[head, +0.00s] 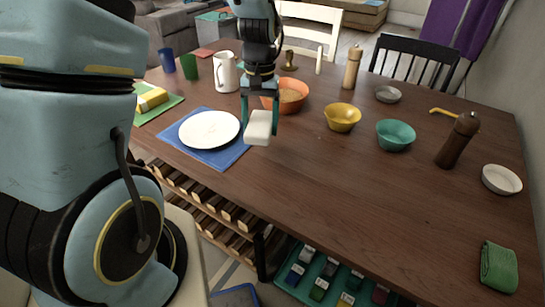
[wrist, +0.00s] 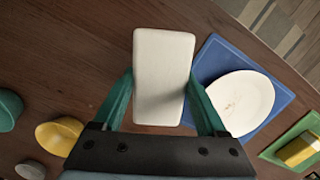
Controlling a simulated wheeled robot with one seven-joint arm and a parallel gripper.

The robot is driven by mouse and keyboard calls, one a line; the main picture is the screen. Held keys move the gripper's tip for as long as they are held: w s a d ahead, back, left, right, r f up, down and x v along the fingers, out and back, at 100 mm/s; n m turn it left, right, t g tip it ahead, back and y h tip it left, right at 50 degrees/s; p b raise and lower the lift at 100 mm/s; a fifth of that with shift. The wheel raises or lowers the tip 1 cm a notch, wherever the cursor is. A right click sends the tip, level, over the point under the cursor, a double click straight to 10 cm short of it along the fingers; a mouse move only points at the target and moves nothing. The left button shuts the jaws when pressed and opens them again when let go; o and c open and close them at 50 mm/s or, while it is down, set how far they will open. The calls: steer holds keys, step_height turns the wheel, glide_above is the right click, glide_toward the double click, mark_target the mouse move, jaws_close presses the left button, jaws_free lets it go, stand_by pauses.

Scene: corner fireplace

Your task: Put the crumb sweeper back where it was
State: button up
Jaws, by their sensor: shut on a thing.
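A white block with rounded edges, which I take to be the crumb sweeper (head: 258,128), is held in my gripper (head: 260,113). The sweeper (wrist: 165,62) also shows in the wrist view, between the two teal fingers of my gripper (wrist: 161,90). My gripper is shut on its sides and holds it above the wooden table (head: 330,185). In the head view it is just right of a white plate (head: 208,130) on a blue placemat (head: 228,156). The sweeper's underside is hidden.
An orange bowl (head: 292,98) stands just behind my gripper. A yellow bowl (head: 342,118), a teal bowl (head: 395,136) and a dark pepper mill (head: 457,141) stand to the right. A white jug (head: 226,73) stands behind the plate. The table's front middle is clear.

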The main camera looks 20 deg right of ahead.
steer(key=p, duration=0.1)
glide_above(268, 162)
step_height(268, 162, down, 5)
steer(key=shift+w+r, duration=0.1)
steer(key=shift+w, duration=0.05)
steer(key=shift+d+f+p, duration=0.1)
steer(key=shift+f+p, duration=0.3)
steer(key=shift+f, duration=2)
steer(key=shift+f, duration=0.2)
steer(key=o, duration=1.2)
steer(key=shift+o, duration=0.2)
steer(key=shift+r, duration=0.15)
